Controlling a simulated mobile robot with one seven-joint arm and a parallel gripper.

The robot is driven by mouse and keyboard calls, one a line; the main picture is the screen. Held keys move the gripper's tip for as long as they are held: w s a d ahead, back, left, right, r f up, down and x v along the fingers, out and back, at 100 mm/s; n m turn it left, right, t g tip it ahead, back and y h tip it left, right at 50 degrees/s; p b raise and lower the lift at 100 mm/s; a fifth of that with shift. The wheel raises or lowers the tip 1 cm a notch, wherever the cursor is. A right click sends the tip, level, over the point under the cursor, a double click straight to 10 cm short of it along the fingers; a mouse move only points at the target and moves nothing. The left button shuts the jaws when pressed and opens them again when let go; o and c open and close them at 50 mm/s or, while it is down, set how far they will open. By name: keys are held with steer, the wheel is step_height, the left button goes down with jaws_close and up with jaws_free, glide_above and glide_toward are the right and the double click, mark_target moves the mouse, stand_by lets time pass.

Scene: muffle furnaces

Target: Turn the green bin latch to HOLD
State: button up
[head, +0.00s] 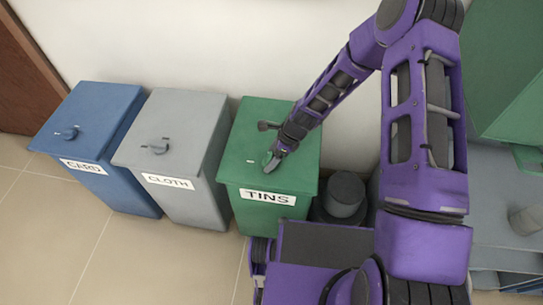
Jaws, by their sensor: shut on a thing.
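The green bin (237,140), labelled TINS, stands at the right end of a row of bins. My gripper (271,162) points down onto the front middle of its lid. The fingertips are closed around the latch there. The latch itself is mostly hidden by the fingers, so I cannot tell which way it points. A small pale mark (250,162) shows on the lid just left of the fingers. Any HOLD lettering is too small to read.
A grey CLOTH bin (185,115) and a blue CARD bin (105,105) stand to the left, each with a dial-like latch on its lid. A dark round container (345,193) stands right of the green bin. Tiled floor in front of the bins at left is clear.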

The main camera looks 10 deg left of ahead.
steer(key=shift+c, duration=0.5)
steer(key=shift+n, duration=0.4)
steer(key=n+g+b, duration=0.1)
steer(key=n, duration=0.2)
steer(key=shift+w+n+g+b, duration=0.2)
steer(key=shift+n+g+b, duration=0.2)
steer(key=n+g+h+b, duration=0.1)
steer(key=n, duration=0.3)
steer(key=shift+w+a+n+b, duration=0.1)
steer(key=shift+n+b, duration=0.2)
steer(key=shift+b, duration=0.05)
steer(key=n+g+h+b, duration=0.1)
steer(key=n, duration=0.3)
steer(key=shift+a+h, duration=0.1)
steer(key=shift+h, duration=0.3)
steer(key=n, duration=0.2)
steer(key=n+h+b, duration=0.1)
steer(key=n, duration=0.1)
steer(key=shift+n+g+h+b, duration=0.3)
steer(key=shift+g, duration=0.1)
